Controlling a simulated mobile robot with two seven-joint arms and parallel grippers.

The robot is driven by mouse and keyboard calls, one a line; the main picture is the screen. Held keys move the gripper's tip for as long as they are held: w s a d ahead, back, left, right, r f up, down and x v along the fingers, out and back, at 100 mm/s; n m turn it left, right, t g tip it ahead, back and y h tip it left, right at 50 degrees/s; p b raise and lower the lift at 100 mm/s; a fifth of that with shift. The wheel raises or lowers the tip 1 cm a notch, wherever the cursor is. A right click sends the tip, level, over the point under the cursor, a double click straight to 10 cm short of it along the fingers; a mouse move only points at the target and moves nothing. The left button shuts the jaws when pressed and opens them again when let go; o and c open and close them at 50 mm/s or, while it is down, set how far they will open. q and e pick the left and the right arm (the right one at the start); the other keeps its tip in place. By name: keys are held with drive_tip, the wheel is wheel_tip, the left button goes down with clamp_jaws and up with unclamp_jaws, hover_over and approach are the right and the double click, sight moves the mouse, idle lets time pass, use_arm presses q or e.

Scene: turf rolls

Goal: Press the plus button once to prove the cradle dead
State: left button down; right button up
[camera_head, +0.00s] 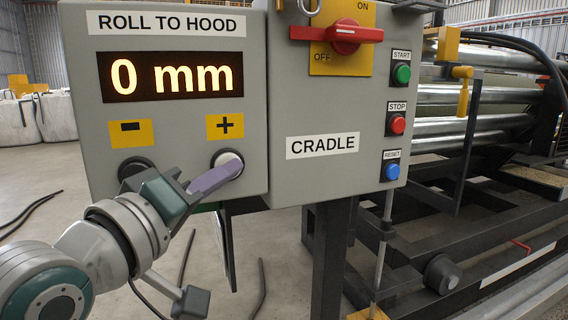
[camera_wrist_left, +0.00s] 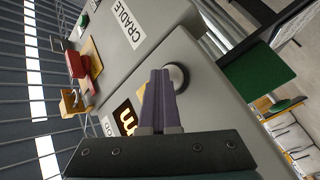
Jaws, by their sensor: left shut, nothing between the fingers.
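The plus button (camera_head: 226,158) is a pale round cap in a dark ring, under a yellow plus label (camera_head: 225,126) on the grey roll-to-hood box. My left gripper (camera_head: 236,168) is shut and empty. Its purple fingertips overlap the lower right of the button in the head view. In the left wrist view the fingertips (camera_wrist_left: 160,73) lie right beside the pale button (camera_wrist_left: 178,76); I cannot tell whether they touch it. The display (camera_head: 171,77) reads 0 mm. The cradle box (camera_head: 335,110) has a red switch handle (camera_head: 335,34) lying horizontally, above the OFF mark. My right gripper is not in view.
The black minus button (camera_head: 135,168) sits left of the plus button, close to my left gripper. Green start (camera_head: 402,74), red stop (camera_head: 396,124) and blue reset (camera_head: 392,171) buttons line the cradle box. Metal rollers (camera_head: 470,95) stand at the right.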

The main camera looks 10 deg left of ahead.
use_arm(q)
drive_tip(key=shift+s+d+p, duration=0.35)
drive_tip(key=shift+s+p, duration=0.05)
drive_tip(key=shift+s, duration=0.15)
drive_tip(key=shift+r, duration=0.1)
drive_tip(key=s+d+p, duration=0.2)
drive_tip(key=s, duration=0.2)
drive_tip(key=shift+s+d+p, duration=0.1)
drive_tip(key=shift+d+p, duration=0.3)
idle(0.3)
